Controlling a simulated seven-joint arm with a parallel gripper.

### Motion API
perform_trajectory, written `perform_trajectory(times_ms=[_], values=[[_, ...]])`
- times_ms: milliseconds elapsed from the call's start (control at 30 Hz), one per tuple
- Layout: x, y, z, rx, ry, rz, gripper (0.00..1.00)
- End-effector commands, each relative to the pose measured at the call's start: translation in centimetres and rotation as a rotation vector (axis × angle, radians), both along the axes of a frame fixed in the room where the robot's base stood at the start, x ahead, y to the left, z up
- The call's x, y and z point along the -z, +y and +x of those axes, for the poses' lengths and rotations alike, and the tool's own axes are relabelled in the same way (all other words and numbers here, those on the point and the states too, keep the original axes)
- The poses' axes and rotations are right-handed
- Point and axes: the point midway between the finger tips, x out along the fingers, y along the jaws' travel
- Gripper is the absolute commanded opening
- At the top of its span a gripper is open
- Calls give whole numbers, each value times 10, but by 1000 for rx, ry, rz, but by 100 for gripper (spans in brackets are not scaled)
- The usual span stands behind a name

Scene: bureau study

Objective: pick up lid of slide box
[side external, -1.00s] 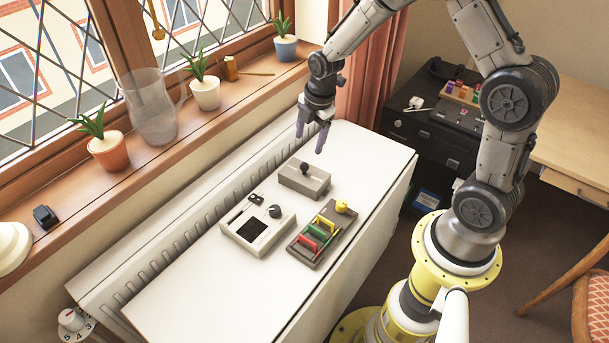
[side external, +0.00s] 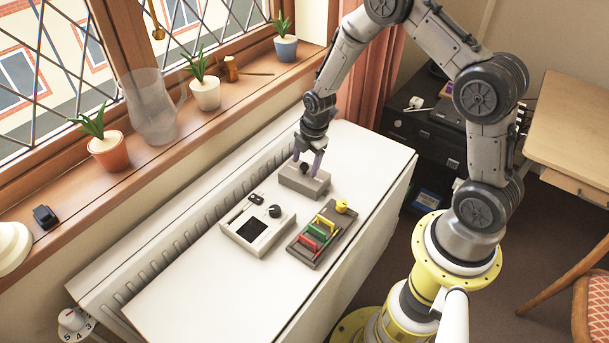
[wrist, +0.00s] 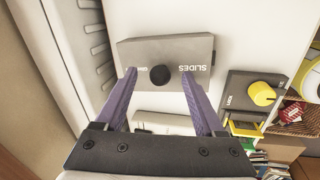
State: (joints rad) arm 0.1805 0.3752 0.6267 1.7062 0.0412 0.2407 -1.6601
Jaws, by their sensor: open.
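The slide box (side external: 303,184) is a closed grey box on the white table, with a round black knob (side external: 304,168) on its lid. In the wrist view the grey lid (wrist: 194,48) carries the word "SLIDES" and the black knob (wrist: 160,75) sits in its middle. My gripper (side external: 308,168) is open and pointing down over the lid. In the wrist view the two purple fingers (wrist: 158,74) stand apart, one on each side of the knob, with gaps between. Whether the fingertips touch the lid cannot be told.
A light grey device with a dark screen (side external: 253,226) and a grey rack with coloured dividers and a yellow knob (side external: 342,206) stand nearby. Potted plants and a glass jug (side external: 151,108) line the windowsill. The near-left white tabletop (side external: 190,300) is clear.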

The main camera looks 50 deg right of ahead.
Motion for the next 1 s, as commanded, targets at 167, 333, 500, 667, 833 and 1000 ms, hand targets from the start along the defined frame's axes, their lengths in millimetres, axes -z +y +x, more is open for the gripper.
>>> perform_trajectory(times_ms=[167, 333, 500, 667, 833, 1000], values=[[0, 0, 0, 0, 0, 0, 51], [-1, 0, 0, 0, 0, 0, 21], [-1, 0, 0, 0, 0, 0, 0], [-1, 0, 0, 0, -1, 0, 0], [-4, 0, 1, 0, -2, 0, 0], [-19, 0, 1, -1, -4, -1, 0]])
